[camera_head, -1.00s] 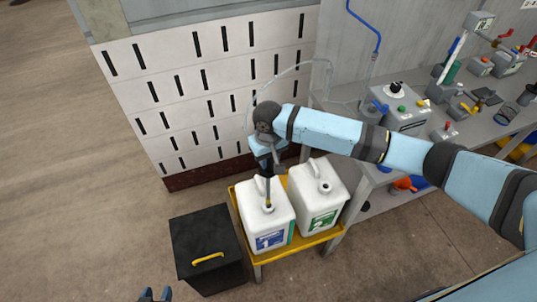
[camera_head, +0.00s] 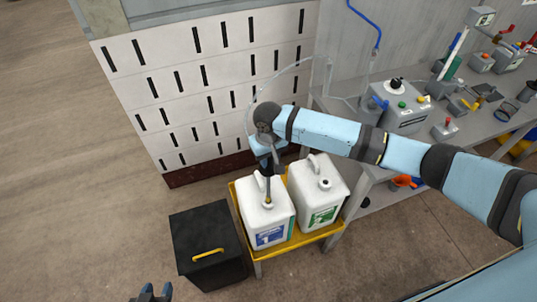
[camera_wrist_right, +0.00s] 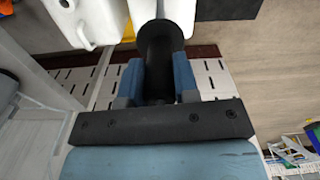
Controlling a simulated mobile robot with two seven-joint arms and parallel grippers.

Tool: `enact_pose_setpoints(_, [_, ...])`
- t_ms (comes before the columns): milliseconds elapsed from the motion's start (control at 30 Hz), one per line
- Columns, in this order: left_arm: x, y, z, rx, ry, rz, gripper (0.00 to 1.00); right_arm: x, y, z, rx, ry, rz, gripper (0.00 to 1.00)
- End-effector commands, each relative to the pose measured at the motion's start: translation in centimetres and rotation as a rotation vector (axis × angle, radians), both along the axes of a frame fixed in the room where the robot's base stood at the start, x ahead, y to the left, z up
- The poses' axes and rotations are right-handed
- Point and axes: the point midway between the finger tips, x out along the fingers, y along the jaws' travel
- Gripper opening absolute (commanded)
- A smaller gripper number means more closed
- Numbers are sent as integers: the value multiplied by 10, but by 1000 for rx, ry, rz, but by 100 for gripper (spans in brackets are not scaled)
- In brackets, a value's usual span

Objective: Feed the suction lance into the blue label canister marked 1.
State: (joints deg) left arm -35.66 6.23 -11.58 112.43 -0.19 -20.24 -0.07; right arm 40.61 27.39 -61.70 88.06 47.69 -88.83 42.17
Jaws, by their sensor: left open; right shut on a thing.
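The blue label canister marked 1 (camera_head: 253,221) is white and stands upright on a yellow stand. My right gripper (camera_head: 267,166) is above it, shut on the suction lance (camera_head: 268,187). The lance is a dark upright rod, its lower end at the canister's top opening. How deep the tip sits is hidden. In the right wrist view the lance's thick dark upper part (camera_wrist_right: 160,45) is between the blue fingers (camera_wrist_right: 157,85). A clear hose loops from the lance toward the bench. My left gripper (camera_head: 152,293) is open and empty at the bottom edge, far from the canister.
A white canister with a green label marked 2 (camera_head: 313,194) stands close to the right on the yellow stand (camera_head: 310,238). A black box with a yellow handle (camera_head: 205,228) is on the left. A cluttered grey bench (camera_head: 462,145) is at right. Floor at left is clear.

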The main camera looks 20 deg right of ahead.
Motion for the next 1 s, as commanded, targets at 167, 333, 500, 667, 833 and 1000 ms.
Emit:
enact_pose_setpoints(167, [0,0,-1,0,0,0,43,0,0,-8,0,-1,0,2])
enact_pose_setpoints(333, [0,0,-2,0,0,0,43,0,0,-16,0,-1,0,2])
enact_pose_setpoints(500, [0,0,-3,0,0,0,43,0,1,-24,1,0,1,2])
enact_pose_setpoints(667, [0,0,-4,0,0,0,43,0,1,-31,0,0,0,2])
enact_pose_setpoints(833, [0,0,-5,0,0,0,43,0,1,-38,0,-2,0,2])
enact_pose_setpoints(1000, [0,0,-5,0,0,0,43,0,0,-44,0,-2,0,2])
